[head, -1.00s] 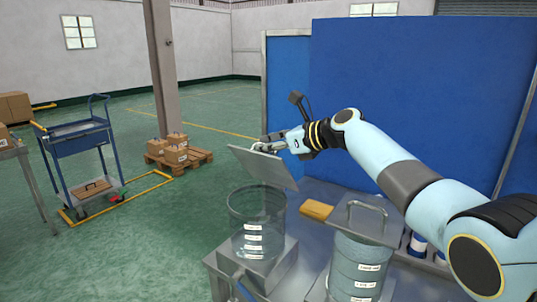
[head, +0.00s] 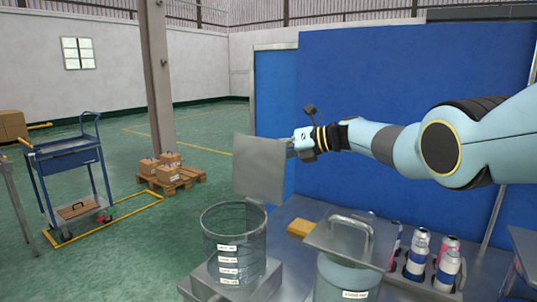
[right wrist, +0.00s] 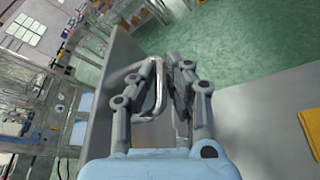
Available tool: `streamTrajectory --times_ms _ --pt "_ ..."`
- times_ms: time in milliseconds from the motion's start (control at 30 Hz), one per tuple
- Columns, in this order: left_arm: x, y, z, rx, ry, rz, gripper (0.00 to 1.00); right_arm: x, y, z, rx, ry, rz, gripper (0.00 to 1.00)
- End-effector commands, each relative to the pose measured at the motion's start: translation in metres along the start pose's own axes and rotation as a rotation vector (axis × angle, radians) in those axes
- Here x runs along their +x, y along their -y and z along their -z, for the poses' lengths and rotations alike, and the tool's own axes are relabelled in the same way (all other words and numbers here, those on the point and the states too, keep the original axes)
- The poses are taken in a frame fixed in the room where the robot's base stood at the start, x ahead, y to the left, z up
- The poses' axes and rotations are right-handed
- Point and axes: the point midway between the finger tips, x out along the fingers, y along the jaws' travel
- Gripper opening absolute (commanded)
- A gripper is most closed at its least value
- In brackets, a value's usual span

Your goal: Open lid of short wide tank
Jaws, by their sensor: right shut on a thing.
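The short wide tank (head: 234,248) is a clear cylinder with white labels, open at the top, standing on a metal block. Its square grey metal lid (head: 259,168) is off the tank, held nearly upright above and behind the rim. My right gripper (head: 294,146) is at the lid's far side, its fingertips partly hidden by the lid. In the right wrist view its fingers (right wrist: 168,82) are closed on the lid's bent metal handle (right wrist: 154,100). My left gripper is not in view.
A second tank (head: 345,282) with a handled square lid (head: 338,238) stands at right. A blue panel (head: 400,120) stands behind the bench. A blue cart (head: 72,165) is far left.

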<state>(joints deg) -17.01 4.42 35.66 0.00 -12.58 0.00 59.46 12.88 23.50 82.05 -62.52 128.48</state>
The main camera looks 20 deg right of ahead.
Motion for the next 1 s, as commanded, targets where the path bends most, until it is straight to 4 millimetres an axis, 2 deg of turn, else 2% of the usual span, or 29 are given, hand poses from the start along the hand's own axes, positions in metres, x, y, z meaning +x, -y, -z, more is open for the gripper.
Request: streamTrajectory --times_ms 200,633,667,800,1000 --pt "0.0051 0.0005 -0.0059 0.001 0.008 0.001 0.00 0.0007 0.0029 0.0023 -0.002 -0.002 0.002 0.00" --pt "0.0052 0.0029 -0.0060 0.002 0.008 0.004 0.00 0.0007 0.0031 0.0029 -0.003 -0.004 0.002 0.00" --pt "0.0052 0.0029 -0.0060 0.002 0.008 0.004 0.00 0.0007 0.0031 0.0030 -0.003 -0.004 0.002 0.15" --pt "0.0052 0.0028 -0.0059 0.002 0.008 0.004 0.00 0.0007 0.0031 0.0029 -0.002 -0.003 0.002 0.34" --pt "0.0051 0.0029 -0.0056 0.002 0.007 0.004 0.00 0.0006 0.0030 0.0025 -0.003 -0.003 0.002 0.34"
